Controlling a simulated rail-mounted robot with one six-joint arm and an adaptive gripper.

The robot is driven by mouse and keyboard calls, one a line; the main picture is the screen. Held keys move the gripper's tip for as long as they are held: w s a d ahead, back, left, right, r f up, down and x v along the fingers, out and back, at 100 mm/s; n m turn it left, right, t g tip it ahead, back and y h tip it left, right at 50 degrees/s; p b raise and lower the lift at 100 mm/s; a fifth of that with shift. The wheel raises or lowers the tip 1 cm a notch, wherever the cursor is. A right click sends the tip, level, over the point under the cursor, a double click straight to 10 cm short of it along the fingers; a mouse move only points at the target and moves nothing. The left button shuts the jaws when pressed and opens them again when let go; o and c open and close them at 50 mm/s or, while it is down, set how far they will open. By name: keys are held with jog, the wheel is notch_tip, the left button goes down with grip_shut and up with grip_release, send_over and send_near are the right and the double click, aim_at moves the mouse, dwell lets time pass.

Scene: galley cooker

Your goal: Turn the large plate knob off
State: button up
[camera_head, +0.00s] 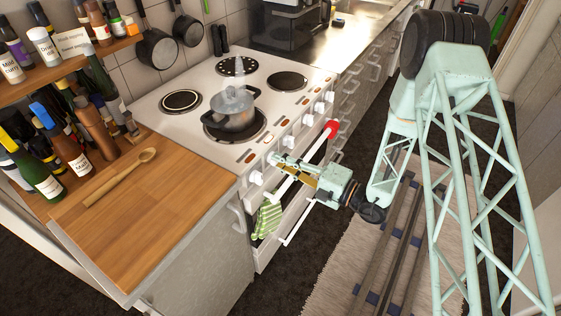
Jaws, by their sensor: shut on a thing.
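The white cooker (160,127) has a row of white knobs along its front edge. My gripper (275,160) is at this row from the front right, its fingers shut on one knob, which they mostly cover. One white knob (256,178) is free to the left of my gripper, and another knob (288,142) is free to the right. Which knob has which label is too small to read. A steaming pot (233,113) stands on the large front hotplate (212,132). The pointer direction of the held knob is hidden.
A white oven handle (290,183) and a green striped towel (265,218) are below my gripper. A red thing (331,129) is at the handle's far end. A wooden counter (150,215) with a spoon (122,178) and bottles is at left. Floor rails (400,235) run at right.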

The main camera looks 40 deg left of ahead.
jog(key=shift+n, duration=0.4)
jog(key=shift+n+b, duration=1.7)
jog(key=shift+n, duration=6.8)
jog(key=o, duration=0.9)
